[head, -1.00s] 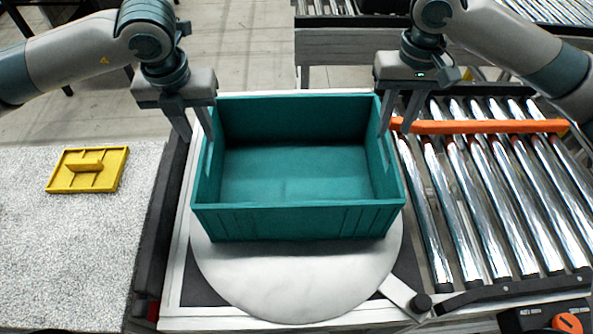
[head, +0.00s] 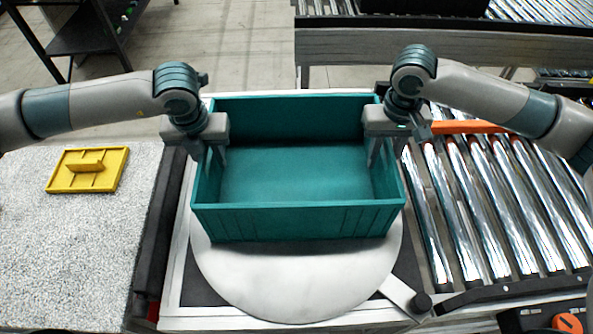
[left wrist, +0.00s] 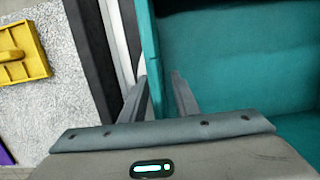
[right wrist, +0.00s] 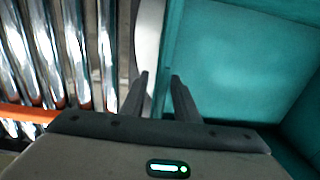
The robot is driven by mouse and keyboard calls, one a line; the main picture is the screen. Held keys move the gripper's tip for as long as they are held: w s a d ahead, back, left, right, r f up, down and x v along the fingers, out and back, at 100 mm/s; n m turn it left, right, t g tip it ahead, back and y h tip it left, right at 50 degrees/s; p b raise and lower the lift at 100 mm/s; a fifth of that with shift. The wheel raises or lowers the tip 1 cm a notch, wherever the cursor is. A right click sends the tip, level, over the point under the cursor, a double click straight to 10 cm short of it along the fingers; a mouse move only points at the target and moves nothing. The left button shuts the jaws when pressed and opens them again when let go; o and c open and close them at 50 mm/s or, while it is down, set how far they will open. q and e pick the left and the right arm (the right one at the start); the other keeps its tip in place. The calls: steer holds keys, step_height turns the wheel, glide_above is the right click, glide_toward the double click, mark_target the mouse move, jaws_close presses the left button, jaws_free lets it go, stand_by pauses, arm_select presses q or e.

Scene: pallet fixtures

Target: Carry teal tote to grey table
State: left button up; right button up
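The teal tote (head: 298,222) stands upright and empty on a round pale turntable plate (head: 290,285). My left gripper (head: 209,156) is at its left wall, pointing down. In the left wrist view my left gripper (left wrist: 160,82) is open, with one finger outside the wall and one inside. My right gripper (head: 385,154) is at the right wall. In the right wrist view my right gripper (right wrist: 160,78) is open around that wall, with gaps beside it. A speckled light-grey tabletop (head: 70,250) lies at the left; I cannot tell if it is the grey table.
A yellow tray-like piece (head: 88,170) lies on the speckled top. A roller conveyor (head: 490,210) with an orange bar (head: 470,127) is right of the tote. A clamp lever (head: 405,296) sits at the plate's front right. A dark table (head: 90,40) stands far left; another conveyor (head: 420,45) runs behind.

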arm_select(q)
jaws_close()
arm_select(e)
jaws_close()
arm_select(q)
steer(key=shift+w+r, duration=0.1)
arm_select(e)
steer(key=shift+w, duration=0.1)
stand_by(1.0)
